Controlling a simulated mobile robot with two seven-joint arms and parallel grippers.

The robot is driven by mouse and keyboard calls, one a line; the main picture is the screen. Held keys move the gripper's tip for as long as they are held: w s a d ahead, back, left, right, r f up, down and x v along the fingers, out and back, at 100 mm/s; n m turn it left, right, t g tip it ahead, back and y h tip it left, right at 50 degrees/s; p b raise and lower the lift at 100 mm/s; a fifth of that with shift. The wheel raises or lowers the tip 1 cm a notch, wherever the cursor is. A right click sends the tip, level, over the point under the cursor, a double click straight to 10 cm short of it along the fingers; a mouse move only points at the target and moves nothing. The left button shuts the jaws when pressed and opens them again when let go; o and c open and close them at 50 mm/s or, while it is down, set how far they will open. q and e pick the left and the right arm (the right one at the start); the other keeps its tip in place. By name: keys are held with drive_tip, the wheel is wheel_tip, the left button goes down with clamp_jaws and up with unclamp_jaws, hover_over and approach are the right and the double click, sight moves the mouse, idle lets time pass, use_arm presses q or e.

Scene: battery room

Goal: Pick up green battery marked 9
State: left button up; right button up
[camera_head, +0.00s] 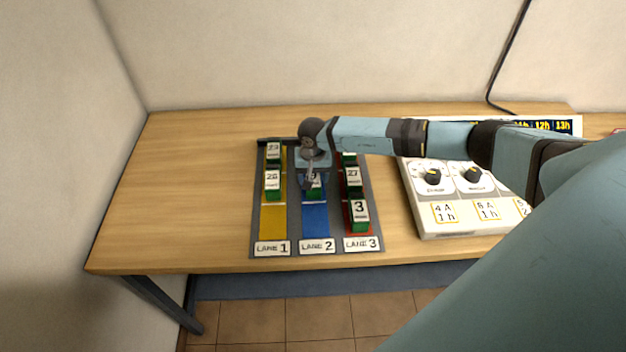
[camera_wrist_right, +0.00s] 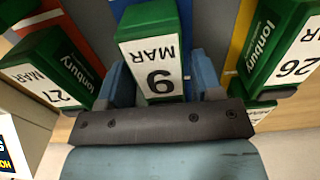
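The green battery marked 9 (camera_wrist_right: 150,22) has a white label reading MAR and 9. In the head view it stands in the blue middle lane, Lane 2 (camera_head: 314,220), its label (camera_head: 313,179) partly hidden by my right gripper (camera_head: 312,172). In the right wrist view my right gripper (camera_wrist_right: 163,80) has one blue finger on each side of this battery. The fingers look spread, with a narrow gap beside the battery. My left gripper is not in view.
Green batteries marked 26 (camera_head: 273,184) and 23 (camera_head: 273,150) stand in yellow Lane 1. Batteries marked 27 (camera_head: 352,177) and 3 (camera_head: 359,212) stand in red Lane 3. A white charger with dials (camera_head: 452,210) is to the right. The table's left side (camera_head: 185,190) is clear.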

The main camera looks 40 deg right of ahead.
drive_tip(key=c, duration=1)
drive_tip(key=shift+r, duration=0.1)
